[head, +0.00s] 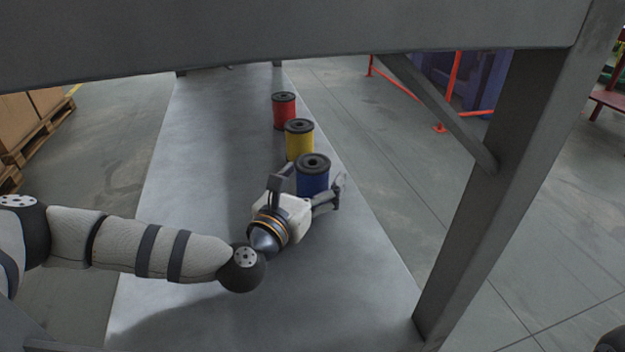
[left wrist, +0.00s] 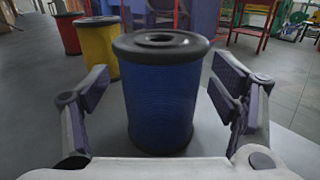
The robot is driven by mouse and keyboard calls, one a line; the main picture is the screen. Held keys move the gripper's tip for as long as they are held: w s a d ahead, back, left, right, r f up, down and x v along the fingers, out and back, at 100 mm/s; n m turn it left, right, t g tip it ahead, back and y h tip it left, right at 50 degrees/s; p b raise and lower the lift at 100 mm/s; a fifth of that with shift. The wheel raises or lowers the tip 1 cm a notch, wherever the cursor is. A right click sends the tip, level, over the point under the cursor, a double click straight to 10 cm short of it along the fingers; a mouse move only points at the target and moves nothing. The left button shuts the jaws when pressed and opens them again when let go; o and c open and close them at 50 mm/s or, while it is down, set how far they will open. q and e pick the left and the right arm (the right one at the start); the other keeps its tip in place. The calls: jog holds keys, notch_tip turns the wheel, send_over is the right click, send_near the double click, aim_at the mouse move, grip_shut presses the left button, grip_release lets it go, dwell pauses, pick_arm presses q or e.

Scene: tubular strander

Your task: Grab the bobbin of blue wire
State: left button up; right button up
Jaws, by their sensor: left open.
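The bobbin of blue wire (head: 313,174) stands upright on the grey shelf (head: 215,130), nearest in a row of bobbins. It has black flanges with a hole in the top one. My left gripper (head: 308,187) is open, with its fingers on either side of the blue bobbin. In the left wrist view the blue bobbin (left wrist: 160,95) stands between the two open fingers (left wrist: 163,92), with a visible gap on both sides.
A yellow bobbin (head: 299,140) and a red bobbin (head: 284,110) stand behind the blue one. A grey beam (head: 250,35) crosses overhead, and a grey post (head: 510,190) with a brace stands at the right. The shelf's left part is clear.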

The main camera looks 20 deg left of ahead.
pick_arm(q)
jog(key=c, duration=1.6)
jog(key=shift+o, duration=0.2)
jog(key=shift+r, duration=0.15)
